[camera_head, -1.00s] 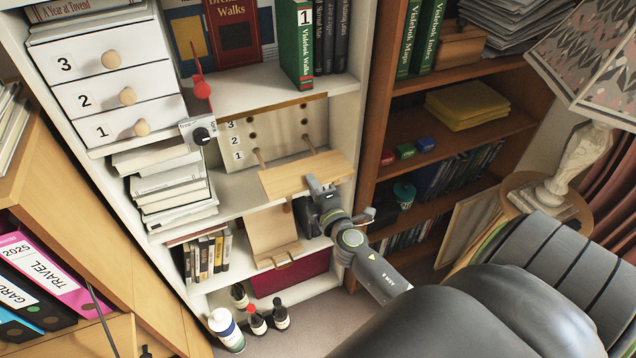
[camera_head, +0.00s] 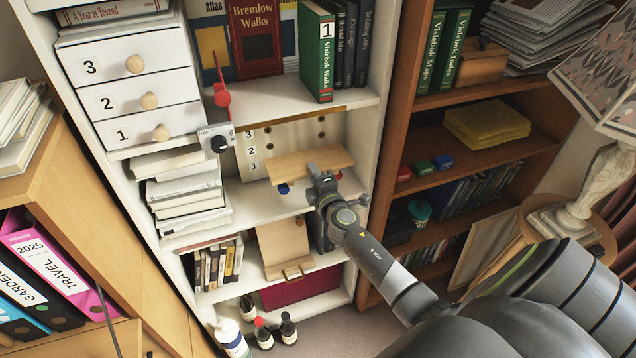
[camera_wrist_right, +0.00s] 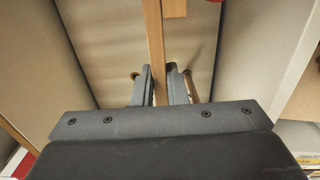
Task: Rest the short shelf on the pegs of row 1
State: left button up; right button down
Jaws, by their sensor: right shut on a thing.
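The short shelf (camera_head: 312,162) is a pale wooden board in front of the peg panel (camera_head: 284,138), which has rows numbered 1 to 3. My right gripper (camera_head: 322,182) is shut on its front edge. In the right wrist view the shelf (camera_wrist_right: 155,45) shows edge-on between the fingers (camera_wrist_right: 160,85). A peg (camera_wrist_right: 190,88) shows beside the right finger, and a round end or hole (camera_wrist_right: 135,76) beside the left one. In the head view the board hides the row 1 pegs, so I cannot tell whether it touches them. My left gripper is out of view.
White drawers (camera_head: 148,100) and stacked books (camera_head: 186,200) stand left of the panel. A dial box (camera_head: 216,140) and a red pointer (camera_head: 221,95) sit near its left edge. The bookcase's side wall (camera_head: 364,150) is close on the right.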

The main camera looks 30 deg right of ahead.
jog(key=shift+b+x, duration=0.8)
jog(key=shift+x, duration=1.5)
jog(key=shift+s+f+b, duration=0.1)
jog(key=shift+f+b, duration=0.35)
jog(key=shift+f, duration=0.15)
jog(key=shift+f+b, duration=0.3)
jog(key=shift+b, duration=0.25)
jog(key=shift+a+f+b, duration=0.1)
jog(key=shift+f+b, duration=0.95)
jog(key=shift+b, duration=0.05)
jog(key=c, duration=1.6)
grip_release()
jog(key=shift+c, duration=0.2)
